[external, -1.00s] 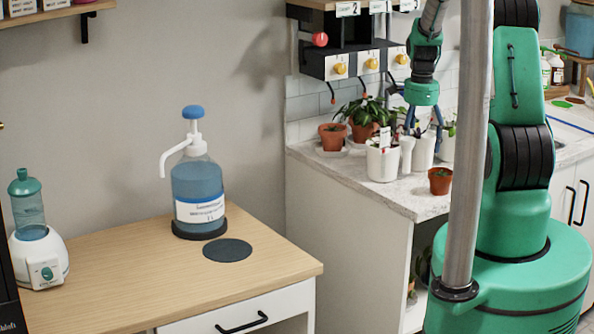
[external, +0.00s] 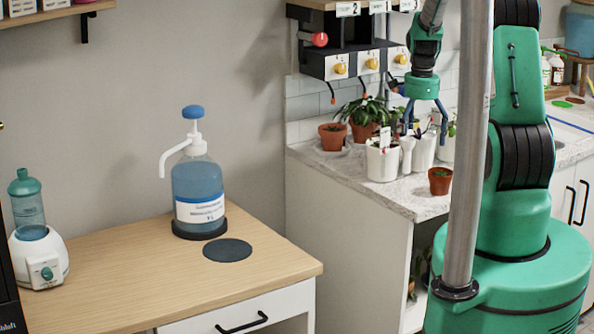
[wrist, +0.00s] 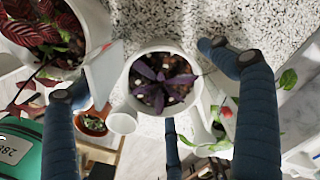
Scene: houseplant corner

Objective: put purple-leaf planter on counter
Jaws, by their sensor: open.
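The purple-leaf planter (wrist: 166,112) is a white round pot with dark purple leaves and soil, near the middle of the wrist view. A small white cup (wrist: 122,122) sits at its left side. My gripper (external: 424,122) is open and empty, pointing down over the white pots on the counter (external: 347,170). Its blue fingers spread around the purple-leaf planter in the wrist view, and I cannot tell whether any touches it. In the external view, a white pot (external: 423,154) stands below the fingers, its leaves hidden or too small to make out.
A red-leaf pot (wrist: 101,24) stands close on the left in the wrist view. Terracotta pots (external: 440,181) and another white pot (external: 382,165) crowd the counter. A wooden-topped cabinet (external: 130,275) holds a blue pump bottle (external: 198,190) and a dark round mat (external: 228,250).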

